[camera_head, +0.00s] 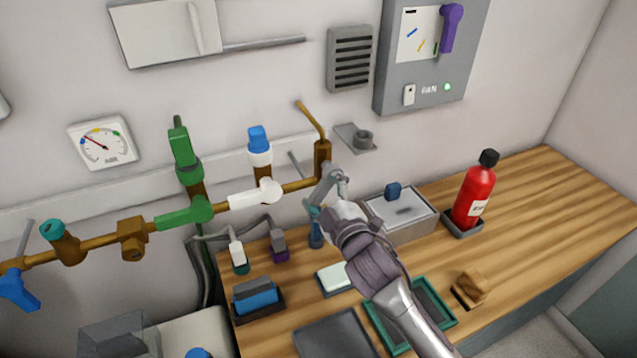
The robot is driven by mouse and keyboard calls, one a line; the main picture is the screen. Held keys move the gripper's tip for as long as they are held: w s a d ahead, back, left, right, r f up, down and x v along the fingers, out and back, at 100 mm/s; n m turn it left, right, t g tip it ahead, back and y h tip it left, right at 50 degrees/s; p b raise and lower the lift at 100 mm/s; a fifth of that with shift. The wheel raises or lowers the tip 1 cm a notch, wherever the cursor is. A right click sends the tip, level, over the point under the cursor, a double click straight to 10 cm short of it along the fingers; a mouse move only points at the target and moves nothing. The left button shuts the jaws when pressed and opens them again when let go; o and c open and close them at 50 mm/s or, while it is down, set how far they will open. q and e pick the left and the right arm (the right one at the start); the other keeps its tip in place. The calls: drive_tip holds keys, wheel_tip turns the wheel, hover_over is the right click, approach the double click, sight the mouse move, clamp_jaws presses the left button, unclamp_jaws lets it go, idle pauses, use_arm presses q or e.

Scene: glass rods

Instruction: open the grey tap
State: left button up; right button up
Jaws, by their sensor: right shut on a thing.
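The grey tap (329,173) sits at the right end of the brown wall pipe, under the upright brown spout. My right gripper (327,191) reaches up from the lower right and is shut on the tap's handle. The gripper and wrist cover part of the tap, so the exact handle angle is hard to tell. My left gripper is not in view.
A white lever tap (255,195) and a green lever tap (184,213) are on the same pipe to the left. A blue-handled tool (316,232) stands close below my gripper. A metal box (402,212) and a red extinguisher (473,197) stand to the right.

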drive_tip(key=n, duration=0.1)
drive_tip(key=d+n+p, duration=0.1)
drive_tip(key=n, duration=0.2)
drive_tip(key=shift+w+d+f, duration=0.15)
drive_tip(key=shift+w+f, duration=0.1)
drive_tip(key=shift+f, duration=0.1)
drive_tip(key=shift+w+d+f+n+p, duration=0.1)
drive_tip(key=shift+d+n+p, duration=0.15)
drive_tip(key=shift+n, duration=0.5)
drive_tip(key=shift+w+d+f+n+p, duration=0.15)
drive_tip(key=shift+n+p, duration=0.15)
drive_tip(key=shift+n, duration=0.45)
drive_tip(key=shift+r, duration=0.1)
drive_tip(key=o, duration=1.5)
drive_tip(key=shift+o, duration=0.2)
drive_tip(key=v, duration=1.2)
